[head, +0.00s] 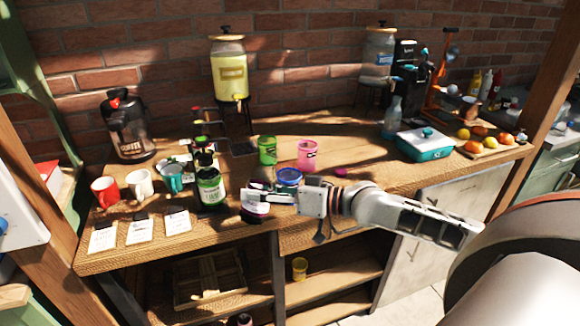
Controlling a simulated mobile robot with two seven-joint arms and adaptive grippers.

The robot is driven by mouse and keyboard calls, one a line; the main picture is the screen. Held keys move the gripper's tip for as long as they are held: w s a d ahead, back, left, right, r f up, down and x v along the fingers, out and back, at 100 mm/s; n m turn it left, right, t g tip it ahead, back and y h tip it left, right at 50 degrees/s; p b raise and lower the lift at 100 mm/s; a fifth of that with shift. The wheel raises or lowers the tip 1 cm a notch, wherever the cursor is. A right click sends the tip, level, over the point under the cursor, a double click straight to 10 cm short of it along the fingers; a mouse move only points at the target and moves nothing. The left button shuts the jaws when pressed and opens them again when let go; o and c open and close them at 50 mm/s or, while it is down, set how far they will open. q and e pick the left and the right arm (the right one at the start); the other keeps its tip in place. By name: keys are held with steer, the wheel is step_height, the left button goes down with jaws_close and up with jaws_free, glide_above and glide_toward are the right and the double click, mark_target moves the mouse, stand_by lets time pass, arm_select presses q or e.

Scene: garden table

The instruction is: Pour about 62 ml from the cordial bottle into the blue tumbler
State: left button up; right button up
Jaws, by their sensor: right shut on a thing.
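The blue tumbler (289,177) stands upright near the table's front edge, just behind my right gripper, partly hidden by it. My right gripper (256,199) reaches in from the right and is shut on a dark reddish thing (256,213), mostly covered by the fingers. I cannot tell for sure whether this is the cordial bottle. My left gripper is not in view.
A green tumbler (267,150) and pink tumbler (310,154) stand behind the blue one. Red (104,191), white (140,183) and teal (172,177) mugs stand left, with cards in front. A teal box (428,146) is at right. The table's front edge is close.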

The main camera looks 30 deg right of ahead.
steer(key=shift+r+n+p, duration=0.3)
steer(key=shift+p, duration=0.95)
steer(key=shift+n+h+p, duration=0.3)
steer(key=shift+p, duration=0.1)
steer(key=shift+w+f+n+h+p, duration=0.2)
steer(key=shift+n+h+p, duration=0.2)
steer(key=shift+n, duration=0.3)
steer(key=shift+d+f+n+g, duration=0.15)
steer(key=shift+n+g, duration=0.15)
steer(key=shift+n, duration=0.2)
steer(key=shift+d+n+h, duration=0.1)
steer(key=shift+n+h, duration=0.2)
steer(key=shift+h, duration=0.1)
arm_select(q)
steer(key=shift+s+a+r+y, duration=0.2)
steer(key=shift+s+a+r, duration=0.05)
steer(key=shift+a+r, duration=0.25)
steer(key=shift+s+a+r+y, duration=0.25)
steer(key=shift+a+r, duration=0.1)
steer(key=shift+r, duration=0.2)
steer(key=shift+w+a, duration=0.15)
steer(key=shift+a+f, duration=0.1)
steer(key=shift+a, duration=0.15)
